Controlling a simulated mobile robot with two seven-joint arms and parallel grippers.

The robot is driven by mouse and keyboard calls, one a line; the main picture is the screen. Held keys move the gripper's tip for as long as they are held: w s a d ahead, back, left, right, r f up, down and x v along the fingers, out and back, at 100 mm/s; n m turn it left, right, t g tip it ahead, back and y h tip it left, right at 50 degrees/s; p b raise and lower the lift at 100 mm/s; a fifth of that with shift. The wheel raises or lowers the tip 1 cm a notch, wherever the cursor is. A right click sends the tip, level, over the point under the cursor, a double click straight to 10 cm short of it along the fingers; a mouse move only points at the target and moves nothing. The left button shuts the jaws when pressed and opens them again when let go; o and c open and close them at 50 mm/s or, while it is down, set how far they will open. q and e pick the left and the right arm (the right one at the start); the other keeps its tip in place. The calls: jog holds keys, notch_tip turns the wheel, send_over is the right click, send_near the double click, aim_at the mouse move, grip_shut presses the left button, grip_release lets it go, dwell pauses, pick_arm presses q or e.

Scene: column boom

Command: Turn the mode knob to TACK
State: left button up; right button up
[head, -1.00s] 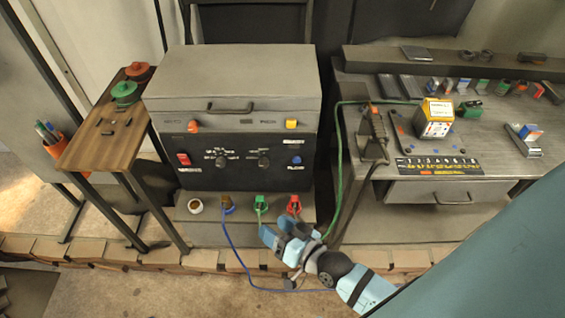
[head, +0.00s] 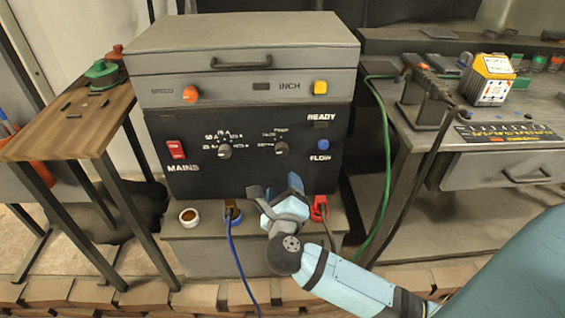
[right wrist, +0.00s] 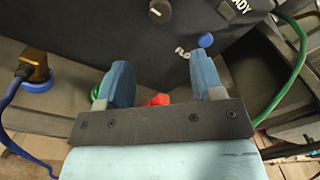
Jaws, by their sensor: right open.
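A dark machine panel (head: 250,170) carries two round knobs. The right-hand knob (head: 281,148) has small word labels around it and appears to be the mode knob; I cannot read its setting surely. The left-hand knob (head: 224,151) has a ring of numbers. My right gripper (head: 277,189) is open and empty, in front of the panel and below the right-hand knob. In the right wrist view its two blue fingers (right wrist: 163,80) stand apart, with a knob (right wrist: 159,11) at the top edge beyond them. My left gripper is not in view.
A blue FLOW button (head: 323,145), red MAINS switch (head: 176,149), orange knob (head: 190,94) and yellow button (head: 320,87) surround the knobs. Below are a blue-ringed plug (head: 233,214) and a red plug (head: 319,208) with cables. A wooden-topped table (head: 75,125) stands left, a workbench (head: 480,150) right.

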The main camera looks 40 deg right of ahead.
aim_at(282, 153)
jog(key=b+x, duration=0.2)
jog(key=x, duration=1)
jog(key=shift+w+b, duration=0.1)
jog(key=shift+b, duration=0.25)
jog(key=shift+w+d, duration=0.35)
jog(key=shift+w, duration=0.15)
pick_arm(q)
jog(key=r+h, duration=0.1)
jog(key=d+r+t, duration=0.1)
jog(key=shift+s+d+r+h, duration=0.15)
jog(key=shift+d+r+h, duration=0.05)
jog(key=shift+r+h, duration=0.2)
pick_arm(e)
jog(key=c, duration=0.9)
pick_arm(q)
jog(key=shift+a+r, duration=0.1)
